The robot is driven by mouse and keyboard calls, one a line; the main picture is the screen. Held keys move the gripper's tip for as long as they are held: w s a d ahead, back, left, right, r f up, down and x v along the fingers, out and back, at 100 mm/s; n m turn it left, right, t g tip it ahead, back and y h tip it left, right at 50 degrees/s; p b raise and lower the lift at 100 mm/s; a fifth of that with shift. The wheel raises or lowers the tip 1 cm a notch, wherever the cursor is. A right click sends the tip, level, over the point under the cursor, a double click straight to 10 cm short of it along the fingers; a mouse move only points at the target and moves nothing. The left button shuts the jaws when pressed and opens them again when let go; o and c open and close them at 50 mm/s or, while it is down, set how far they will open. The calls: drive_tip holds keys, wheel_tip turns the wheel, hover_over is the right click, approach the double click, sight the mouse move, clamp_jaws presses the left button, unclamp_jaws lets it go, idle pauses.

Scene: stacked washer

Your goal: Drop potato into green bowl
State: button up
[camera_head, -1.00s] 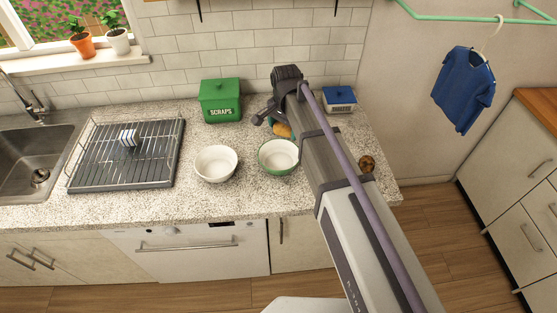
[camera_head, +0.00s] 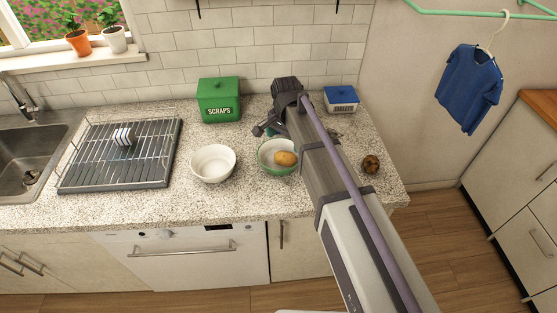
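The yellow-brown potato (camera_head: 285,158) shows within the opening of the green bowl (camera_head: 268,171), at its right side. It appears to be inside the bowl, though I cannot tell for sure that it rests on the bottom. The bowl is green outside and white inside, and stands upright on the counter. My gripper (camera_head: 267,128) is just behind the bowl, apart from the potato in the picture. My own arm partly hides its fingers, so their opening is unclear.
A white bowl (camera_head: 213,164) stands left of the green one. A green scraps box (camera_head: 219,100) and a blue-lidded tablets box (camera_head: 341,99) stand at the back. A dish rack (camera_head: 117,153) is at left. A small brown lump (camera_head: 371,164) lies right of my arm.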

wheel_tip(320, 180, up, 11)
drive_tip(key=p, duration=1)
drive_tip(key=shift+p, duration=0.4)
drive_tip(key=shift+f, duration=0.15)
drive_tip(key=s+d+f+n+b, duration=0.3)
drive_tip(key=s+d+f+b, duration=0.1)
drive_tip(key=s+d, duration=0.5)
drive_tip(key=s+d+f+n+b, duration=0.4)
drive_tip(key=s+d+f+b, duration=0.1)
drive_tip(key=s+d, duration=0.4)
drive_tip(key=shift+s+d+f, duration=0.2)
drive_tip(key=shift+s+d, duration=0.15)
drive_tip(key=shift+s, duration=0.05)
